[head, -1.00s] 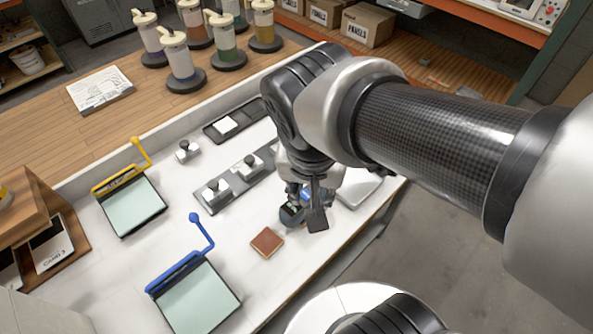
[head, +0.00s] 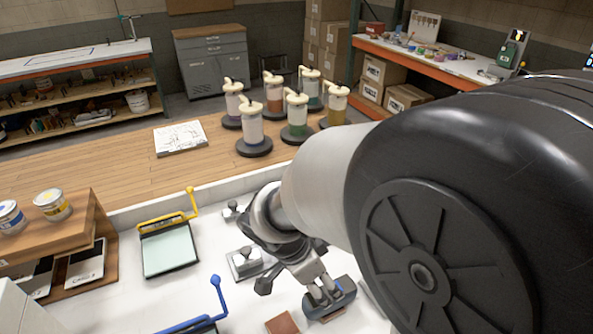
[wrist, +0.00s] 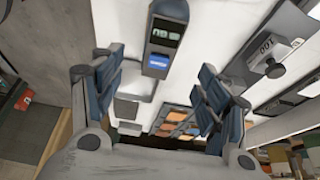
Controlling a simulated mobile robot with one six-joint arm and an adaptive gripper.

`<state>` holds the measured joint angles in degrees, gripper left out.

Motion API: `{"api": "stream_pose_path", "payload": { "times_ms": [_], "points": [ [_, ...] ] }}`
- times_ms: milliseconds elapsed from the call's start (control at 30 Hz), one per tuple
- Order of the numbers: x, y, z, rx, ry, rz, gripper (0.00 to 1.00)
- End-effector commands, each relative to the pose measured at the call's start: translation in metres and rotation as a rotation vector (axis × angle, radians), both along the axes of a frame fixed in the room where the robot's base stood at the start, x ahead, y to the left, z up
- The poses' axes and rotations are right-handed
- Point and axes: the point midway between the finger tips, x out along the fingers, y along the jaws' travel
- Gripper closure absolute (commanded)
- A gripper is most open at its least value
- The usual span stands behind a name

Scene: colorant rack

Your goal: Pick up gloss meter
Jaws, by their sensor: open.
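The gloss meter is a dark grey device with a small display and a blue patch. In the wrist view the gloss meter (wrist: 168,38) shows at the top centre, beyond and between my open fingertips, on the white bench. In the head view the gloss meter (head: 336,302) is near the bottom, beside my gripper (head: 300,288) and partly covered by it. In the wrist view my gripper (wrist: 162,72) has its two blue-grey fingers wide apart with nothing between their pads. Whether a finger touches the meter cannot be told.
A brown square block (head: 282,324) lies left of the meter. A yellow-handled panel (head: 170,250) and a blue-handled one (head: 205,324) lie further left. A metal block on a grey holder (head: 246,262) stands close behind my gripper. Dispensers (head: 254,130) stand at the back.

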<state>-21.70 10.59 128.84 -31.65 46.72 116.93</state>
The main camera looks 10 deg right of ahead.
Motion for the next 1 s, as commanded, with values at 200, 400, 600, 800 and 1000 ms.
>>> {"api": "stream_pose_path", "payload": {
  "times_ms": [200, 400, 600, 800, 1000],
  "points": [
    [0.004, -0.015, -0.038, -0.001, 0.003, -0.001, 0.32],
    [0.006, -0.018, -0.047, 0.0, 0.0, 0.001, 0.32],
    [0.008, -0.024, -0.068, -0.001, 0.004, -0.001, 0.32],
    [0.012, -0.034, -0.093, 0.0, 0.001, -0.002, 0.32],
    [0.013, -0.034, -0.093, 0.0, -0.001, 0.0, 0.32]
  ]
}}
